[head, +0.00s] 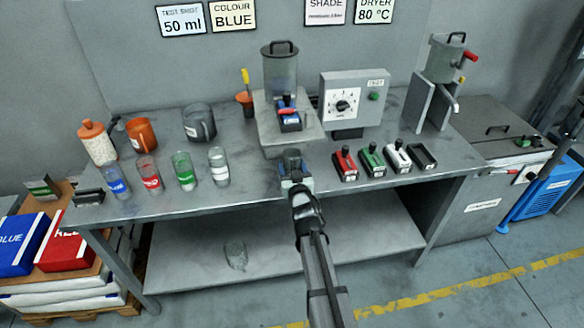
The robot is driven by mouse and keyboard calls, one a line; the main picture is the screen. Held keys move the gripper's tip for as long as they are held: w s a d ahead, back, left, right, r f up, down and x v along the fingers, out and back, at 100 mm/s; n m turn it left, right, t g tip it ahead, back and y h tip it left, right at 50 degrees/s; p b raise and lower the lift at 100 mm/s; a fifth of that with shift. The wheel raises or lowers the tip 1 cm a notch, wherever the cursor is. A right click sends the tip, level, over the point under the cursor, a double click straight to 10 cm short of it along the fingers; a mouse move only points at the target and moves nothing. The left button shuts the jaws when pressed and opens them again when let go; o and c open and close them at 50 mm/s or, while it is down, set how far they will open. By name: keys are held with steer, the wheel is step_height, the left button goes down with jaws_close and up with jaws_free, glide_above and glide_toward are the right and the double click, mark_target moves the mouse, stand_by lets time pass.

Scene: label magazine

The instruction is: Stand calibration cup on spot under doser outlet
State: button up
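The doser (281,78) stands at the back middle of the bench, with a clear lidded hopper over a grey base. A blue, dark and red piece (289,116) sits at its front, below the hopper. The outlet and the spot under it are not clearly visible. A clear, empty-looking cup (236,254) is on the lower shelf; it may be the calibration cup, but I cannot read any mark. My gripper (292,160) is at the bench's front edge, in front of the doser, away from that cup. Its fingers are too small and dark to tell whether they hold anything.
Several labelled jars (184,170) stand at the bench's left front, with an orange jug (141,134) and a grey jug (199,122) behind. A control box (353,98) is right of the doser; a spouted tank (444,62) stands farther right.

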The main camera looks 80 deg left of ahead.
steer(key=o, duration=1.1)
steer(key=d, duration=1.3)
steer(key=shift+d, duration=0.4)
